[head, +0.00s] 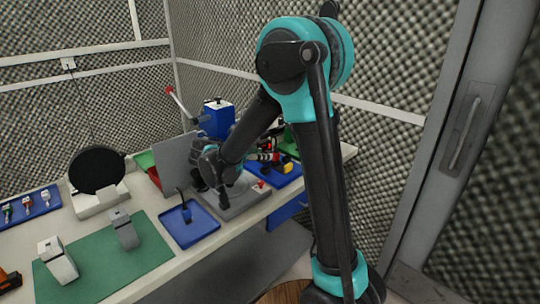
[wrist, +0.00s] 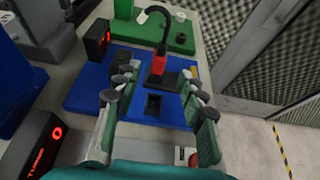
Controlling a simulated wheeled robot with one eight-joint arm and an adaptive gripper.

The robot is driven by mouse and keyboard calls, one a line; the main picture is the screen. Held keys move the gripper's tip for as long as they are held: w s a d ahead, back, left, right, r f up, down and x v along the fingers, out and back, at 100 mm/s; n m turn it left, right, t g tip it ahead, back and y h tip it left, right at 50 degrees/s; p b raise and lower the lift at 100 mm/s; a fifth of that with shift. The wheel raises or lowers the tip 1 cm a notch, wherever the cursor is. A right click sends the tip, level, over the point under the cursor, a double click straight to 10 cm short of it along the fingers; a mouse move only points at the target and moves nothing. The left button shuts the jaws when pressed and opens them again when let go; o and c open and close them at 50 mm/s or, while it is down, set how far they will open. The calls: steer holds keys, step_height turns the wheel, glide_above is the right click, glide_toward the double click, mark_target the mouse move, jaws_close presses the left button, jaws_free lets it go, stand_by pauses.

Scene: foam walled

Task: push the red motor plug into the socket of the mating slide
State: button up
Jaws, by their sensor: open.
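In the wrist view the red motor plug (wrist: 158,64) stands upright, with a black cable arching from its top. Around its foot is a black block (wrist: 163,80), on a blue board (wrist: 88,88). A dark rectangular socket (wrist: 153,105) lies nearer to me, apart from the plug. I cannot tell exactly which black part is the slide. My gripper (wrist: 155,88) is open, one finger on each side of the socket, with the plug beyond and between the tips. No contact with the plug shows. In the head view my arm partly hides this area.
A box with a red display (wrist: 103,38) stands at the board's left; another (wrist: 42,145) is nearer. A green board (wrist: 182,43) lies beyond. In the head view a blue tray (head: 190,238) and a green mat (head: 105,270) lie to the left.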

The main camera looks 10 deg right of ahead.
steer(key=v, duration=0.3)
steer(key=shift+s+a+r, duration=0.1)
steer(key=shift+a, duration=0.1)
steer(key=s+d+f+m+g+y, duration=0.1)
steer(key=d+m, duration=0.1)
steer(key=d, duration=0.1)
steer(key=s+d+f+m, duration=0.2)
steer(key=d, duration=0.1)
steer(key=s+d+f+m+g+y, duration=0.1)
steer(key=s+d, duration=0.1)
steer(key=d, duration=0.1)
steer(key=shift+s+d+f+m+g+y, duration=0.1)
steer(key=shift+s+f+m+g+y, duration=0.05)
steer(key=shift+f+m+g+y, duration=0.2)
steer(key=s+d+f+m+y, duration=0.2)
steer(key=s+f+m+y, duration=0.2)
steer(key=s+m, duration=0.5)
steer(key=s+d+f+m+g+y, duration=0.1)
steer(key=s+f+m+y, duration=0.3)
steer(key=s+m, duration=0.5)
step_height(320, 180, down, 3)
steer(key=shift+s+d+r+m, duration=0.2)
steer(key=shift+s+d+m, duration=0.2)
steer(key=shift+m, duration=0.35)
